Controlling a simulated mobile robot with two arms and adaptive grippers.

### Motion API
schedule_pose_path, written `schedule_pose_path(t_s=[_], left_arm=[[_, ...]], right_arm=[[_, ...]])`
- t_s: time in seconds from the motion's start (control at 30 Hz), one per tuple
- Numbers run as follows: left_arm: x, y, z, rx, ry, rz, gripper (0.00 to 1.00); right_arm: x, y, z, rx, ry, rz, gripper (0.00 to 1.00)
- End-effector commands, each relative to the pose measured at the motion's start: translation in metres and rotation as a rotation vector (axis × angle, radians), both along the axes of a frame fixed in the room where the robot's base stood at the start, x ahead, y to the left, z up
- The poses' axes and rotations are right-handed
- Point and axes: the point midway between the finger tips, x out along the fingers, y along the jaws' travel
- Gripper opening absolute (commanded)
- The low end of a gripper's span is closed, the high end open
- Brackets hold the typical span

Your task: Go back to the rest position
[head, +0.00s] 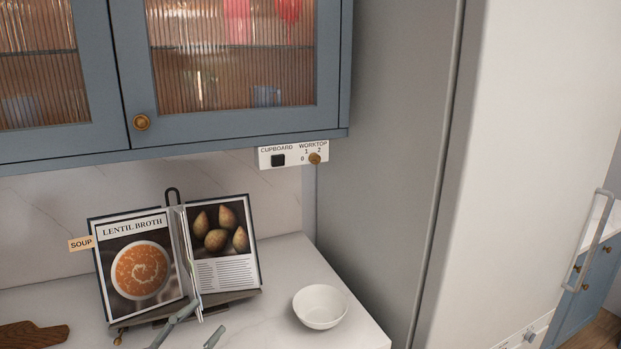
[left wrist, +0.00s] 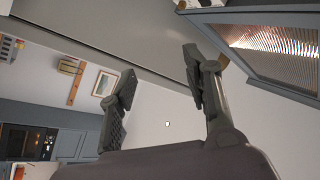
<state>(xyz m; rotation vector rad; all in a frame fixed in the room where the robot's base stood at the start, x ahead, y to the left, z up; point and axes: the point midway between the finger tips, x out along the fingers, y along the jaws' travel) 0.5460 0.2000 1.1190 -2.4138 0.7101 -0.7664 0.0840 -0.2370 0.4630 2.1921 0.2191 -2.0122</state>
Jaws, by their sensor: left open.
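My left gripper (head: 196,336) shows at the bottom of the head view, in front of the cookbook stand, with its two fingers apart and nothing between them. In the left wrist view the left gripper (left wrist: 158,90) is also open and empty, with the grey panel and pale wall beyond its fingers. My right gripper is not in view.
An open cookbook (head: 140,265) stands on the worktop, a white bowl (head: 320,306) to its right. A wooden board (head: 33,335) lies at the left. The blue cupboard (head: 235,122) hangs above, with a switch panel (head: 293,155) under it. A tall grey panel (head: 385,150) stands right.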

Motion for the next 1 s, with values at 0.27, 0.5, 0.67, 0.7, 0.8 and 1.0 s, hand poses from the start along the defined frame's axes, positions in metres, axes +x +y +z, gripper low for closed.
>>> schedule_pose_path(t_s=[0.27, 0.5, 0.67, 0.7, 0.8, 1.0], left_arm=[[-0.011, 0.008, -0.091, -0.083, 0.510, 0.386, 0.45], [-0.091, 0.017, -0.177, -0.072, 1.024, 0.622, 0.45], [-0.151, 0.016, -0.208, -0.040, 1.285, 0.696, 0.45], [-0.164, 0.015, -0.213, -0.033, 1.338, 0.708, 0.45], [-0.194, 0.014, -0.222, -0.012, 1.454, 0.730, 0.45], [-0.250, 0.008, -0.230, 0.024, 1.654, 0.754, 0.45]], right_arm=[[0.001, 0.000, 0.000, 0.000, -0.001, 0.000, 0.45], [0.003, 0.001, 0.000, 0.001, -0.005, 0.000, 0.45], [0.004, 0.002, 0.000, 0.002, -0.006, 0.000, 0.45], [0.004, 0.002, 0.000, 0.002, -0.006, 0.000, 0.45], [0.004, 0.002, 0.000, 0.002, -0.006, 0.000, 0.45], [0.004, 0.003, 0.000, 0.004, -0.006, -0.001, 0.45]])
